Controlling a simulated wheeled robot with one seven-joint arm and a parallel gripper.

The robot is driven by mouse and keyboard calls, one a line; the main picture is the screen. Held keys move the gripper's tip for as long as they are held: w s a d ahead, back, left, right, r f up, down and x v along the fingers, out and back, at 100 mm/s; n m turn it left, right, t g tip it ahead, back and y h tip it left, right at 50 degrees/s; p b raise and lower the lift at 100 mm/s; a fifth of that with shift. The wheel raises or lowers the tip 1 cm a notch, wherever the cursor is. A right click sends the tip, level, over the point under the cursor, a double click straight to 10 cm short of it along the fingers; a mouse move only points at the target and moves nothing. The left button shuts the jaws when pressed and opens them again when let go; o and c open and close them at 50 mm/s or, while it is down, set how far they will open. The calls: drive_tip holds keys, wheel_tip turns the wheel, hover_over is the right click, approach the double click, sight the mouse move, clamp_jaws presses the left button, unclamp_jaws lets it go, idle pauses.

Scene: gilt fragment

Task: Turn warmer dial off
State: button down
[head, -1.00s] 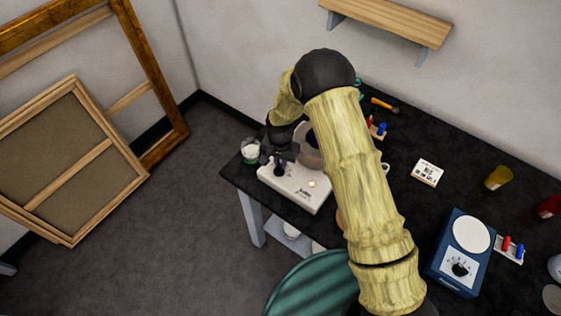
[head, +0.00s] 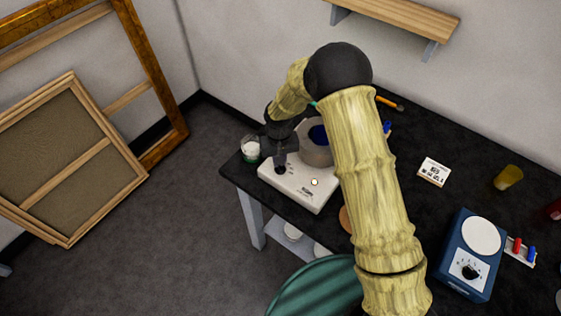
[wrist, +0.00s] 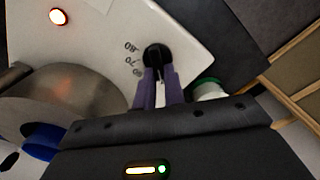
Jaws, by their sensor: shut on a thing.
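The white warmer (head: 307,192) stands at the left front corner of the black table. Its black dial (wrist: 157,56) shows in the wrist view with small numbers printed beside it. An indicator light (wrist: 58,16) on the warmer glows orange-white. My gripper (wrist: 159,75) has its two purple fingers shut on the dial's raised grip. In the head view my gripper (head: 280,164) reaches down to the dial from above. A metal pot (head: 317,153) with blue inside sits on the warmer. The dial's exact setting cannot be read.
A small white jar with green (head: 250,149) stands left of the warmer, close to my gripper. A blue device with its own dial (head: 470,258), a white card (head: 434,171) and a yellow cup (head: 508,177) stand to the right. A green stool seat (head: 315,288) is in front.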

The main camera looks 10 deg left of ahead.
drive_tip(key=n, duration=0.1)
drive_tip(key=n+b, duration=0.1)
drive_tip(key=n, duration=0.3)
drive_tip(key=shift+s+a, duration=0.15)
drive_tip(key=shift+a, duration=0.1)
idle(0.3)
drive_tip(key=c, duration=1.5)
unclamp_jaws()
drive_tip(key=shift+r, duration=0.1)
wheel_tip(320, 180, up, 17)
drive_tip(key=b, duration=0.3)
drive_tip(key=shift+r, duration=0.15)
